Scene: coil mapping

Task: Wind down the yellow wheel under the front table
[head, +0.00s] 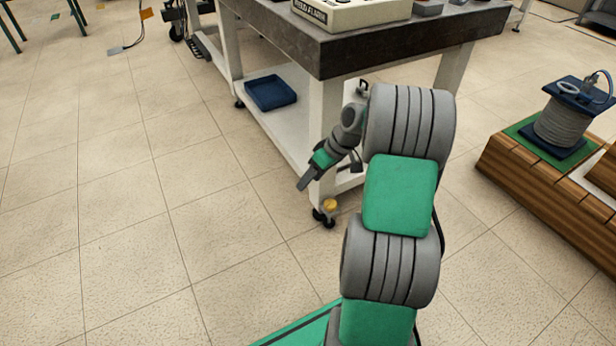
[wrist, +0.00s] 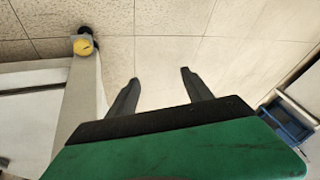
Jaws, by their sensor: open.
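The yellow wheel (head: 329,206) is a small yellow disc on the black caster at the foot of the table's near leg, close to the floor. It also shows in the wrist view (wrist: 83,47), at the upper left beside the white leg. The front table (head: 395,48) has a dark top and white legs. My gripper (head: 307,184) hangs beside that leg, above and to the left of the wheel, pointing down and left. In the wrist view its two fingers (wrist: 158,85) are spread apart with nothing between them, clear of the wheel.
A white lower shelf (head: 283,137) under the table holds a blue tray (head: 270,92). A wooden bench (head: 540,176) with a cable spool (head: 568,122) stands at the right. A beige box (head: 350,12) sits on the tabletop.

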